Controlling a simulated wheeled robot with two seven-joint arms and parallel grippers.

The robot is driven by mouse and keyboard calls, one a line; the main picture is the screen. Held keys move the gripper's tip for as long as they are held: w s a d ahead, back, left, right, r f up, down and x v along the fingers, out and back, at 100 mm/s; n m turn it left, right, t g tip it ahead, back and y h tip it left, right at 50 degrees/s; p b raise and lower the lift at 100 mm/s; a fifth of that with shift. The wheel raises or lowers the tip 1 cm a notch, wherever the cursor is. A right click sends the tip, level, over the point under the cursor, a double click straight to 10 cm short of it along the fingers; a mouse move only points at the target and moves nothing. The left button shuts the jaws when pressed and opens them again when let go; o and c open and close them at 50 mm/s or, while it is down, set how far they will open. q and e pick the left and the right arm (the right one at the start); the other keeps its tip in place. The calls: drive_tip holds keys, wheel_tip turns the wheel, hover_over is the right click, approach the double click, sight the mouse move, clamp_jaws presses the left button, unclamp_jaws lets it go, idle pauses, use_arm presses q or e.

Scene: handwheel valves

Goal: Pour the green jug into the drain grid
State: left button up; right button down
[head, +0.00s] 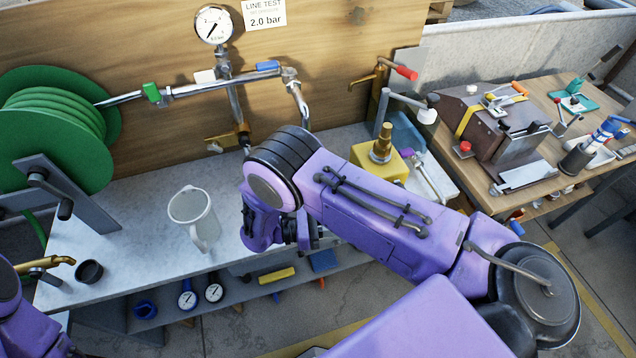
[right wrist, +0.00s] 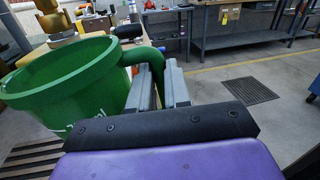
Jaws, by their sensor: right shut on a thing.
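The green jug (right wrist: 85,85) fills the left of the right wrist view, its open rim up and its handle toward my right gripper (right wrist: 160,88). The gripper's grey fingers are shut on that handle. What is inside the jug cannot be made out. A dark drain grid (right wrist: 250,90) lies flat in the floor in the right wrist view, well beyond the gripper and to the right of the jug. In the head view my right arm hides the fingers and the green jug, and the drain grid does not show. My left gripper is out of view; only purple arm parts show at lower left.
A white jug (head: 193,218) stands on the grey counter (head: 140,255) in the head view. A green hose reel (head: 50,125), pipe with gauge (head: 214,25) and yellow block (head: 379,162) are around it. Workbenches (right wrist: 225,40) line the back; floor around the grid is clear.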

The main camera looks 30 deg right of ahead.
drive_tip(key=shift+w+d+r+n+t+h+b, duration=0.25)
drive_tip(key=shift+w+d+r+n+h+b, duration=0.4)
drive_tip(key=shift+w+n, duration=1.55)
drive_tip(key=shift+w+d+r+n+t+h+b, duration=0.35)
drive_tip(key=shift+w+n+b, duration=0.6)
drive_tip(key=shift+w+n, duration=1.2)
drive_tip(key=shift+w+d+r+n+t+h+b, duration=0.1)
drive_tip(key=shift+w+d+r+n+h+b, duration=0.5)
drive_tip(key=shift+w+n, duration=1.6)
drive_tip(key=shift+w+r+n+t+b, duration=0.8)
drive_tip(key=shift+w+r+n+b, duration=0.8)
drive_tip(key=shift+n, duration=1.65)
drive_tip(key=s+m+p, duration=0.1)
drive_tip(key=s+f+m+g+p, duration=0.1)
drive_tip(key=s+m, duration=0.1)
drive_tip(key=s+f+m+p, duration=0.1)
drive_tip(key=shift+s+a+f+m, duration=0.2)
drive_tip(key=shift+s+f+m, duration=0.05)
drive_tip(key=shift+m, duration=0.15)
drive_tip(key=s+a+f+m+g+y+p, duration=0.2)
drive_tip(key=s+f+m, duration=0.3)
drive_tip(key=s+m, duration=0.7)
drive_tip(key=shift+s+a+f+m+y+p, duration=0.2)
drive_tip(key=shift+a+m+y+p, duration=0.5)
drive_tip(key=shift+m, duration=1.2)
